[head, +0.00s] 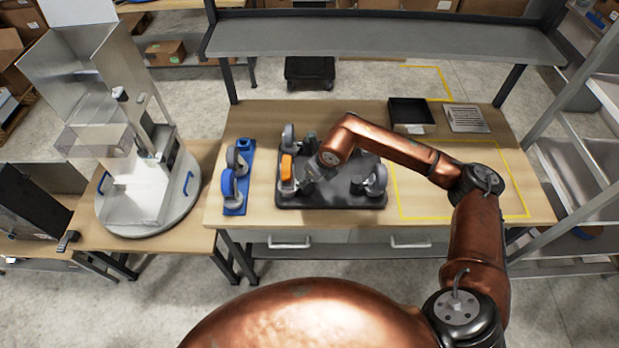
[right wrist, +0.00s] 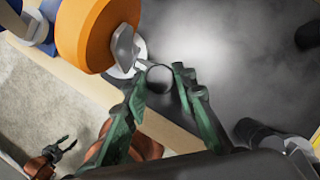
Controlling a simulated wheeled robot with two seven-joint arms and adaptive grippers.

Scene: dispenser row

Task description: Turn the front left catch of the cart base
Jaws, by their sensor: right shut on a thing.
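The cart base (head: 332,201) is a dark plate lying on the workbench with its casters pointing up. Its front left caster has an orange wheel (head: 287,174), which also shows large in the right wrist view (right wrist: 92,32). The grey metal catch (right wrist: 124,48) is beside that wheel, with a dark round end between my fingers. My right gripper (right wrist: 160,74) is shut on this catch; in the head view its hand (head: 308,182) is partly hidden by my arm. My left gripper (right wrist: 65,143) shows small in the right wrist view, its fingers apart and empty, away from the base.
A blue holder (head: 236,208) with casters stands left of the base. A black bin (head: 411,115) and a slotted metal tray (head: 466,118) are at the back right. A turntable (head: 180,225) with a clear dispenser stands at the left.

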